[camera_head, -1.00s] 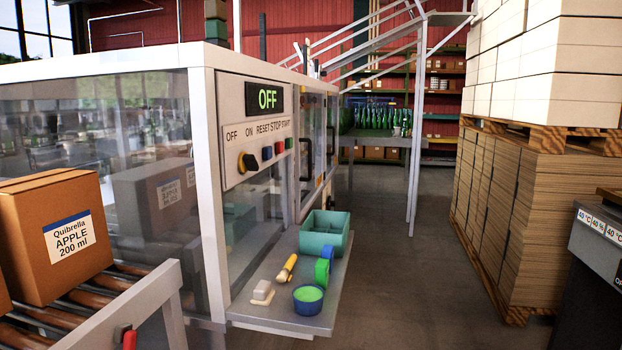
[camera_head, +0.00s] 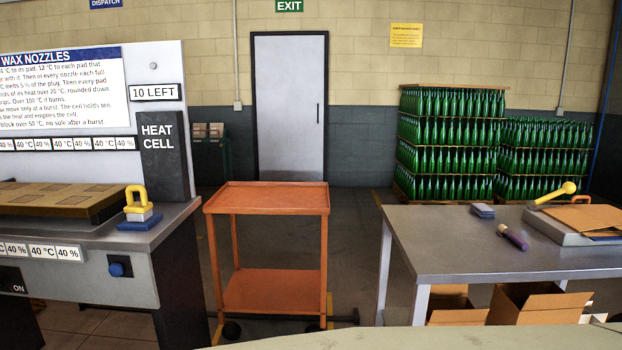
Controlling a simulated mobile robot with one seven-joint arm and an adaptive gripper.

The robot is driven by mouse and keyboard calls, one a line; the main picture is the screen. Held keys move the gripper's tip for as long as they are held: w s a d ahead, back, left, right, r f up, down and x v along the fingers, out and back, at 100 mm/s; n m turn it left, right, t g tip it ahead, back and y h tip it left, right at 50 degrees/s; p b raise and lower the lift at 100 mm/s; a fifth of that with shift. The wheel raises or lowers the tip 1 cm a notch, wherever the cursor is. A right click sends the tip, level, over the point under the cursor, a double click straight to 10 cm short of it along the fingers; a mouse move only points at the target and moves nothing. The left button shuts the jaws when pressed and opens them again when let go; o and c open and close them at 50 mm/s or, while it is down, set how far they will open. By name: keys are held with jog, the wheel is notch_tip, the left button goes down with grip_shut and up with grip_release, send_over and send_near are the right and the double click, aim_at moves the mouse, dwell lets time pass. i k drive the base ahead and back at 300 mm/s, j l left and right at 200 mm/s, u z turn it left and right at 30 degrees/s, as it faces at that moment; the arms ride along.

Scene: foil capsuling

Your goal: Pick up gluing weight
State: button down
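A small pale block with a yellow loop handle (camera_head: 138,200) stands upright on a blue pad (camera_head: 140,223) at the right end of the grey machine bench. It looks like a weight, but no label on it names it as the gluing weight. My gripper is not in view, so its state and its distance from the block do not show.
A dark "HEAT CELL" box (camera_head: 164,155) stands just behind the block. A brown slab (camera_head: 60,203) lies to its left. An empty orange trolley (camera_head: 268,198) stands in the middle, beside a grey table (camera_head: 450,250) with several items. Open floor lies behind the trolley.

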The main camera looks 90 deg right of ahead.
aim_at(588, 197)
jog(key=z, duration=4.15)
jog(key=i+l+z, duration=0.2)
jog(key=i+z, duration=0.65)
jog(key=i+l+z, duration=0.1)
jog(key=i+z, duration=0.3)
jog(key=i, duration=0.25)
jog(key=i+z, duration=0.45)
jog(key=i, duration=0.2)
jog(key=i+u, duration=0.1)
jog(key=i, duration=0.6)
jog(key=i+l+u, duration=0.1)
jog(key=i, duration=0.65)
jog(key=i+u, duration=0.6)
jog(key=u, duration=0.2)
jog(key=i+l+u, duration=0.1)
jog(key=i+u, duration=0.2)
jog(key=u, duration=0.15)
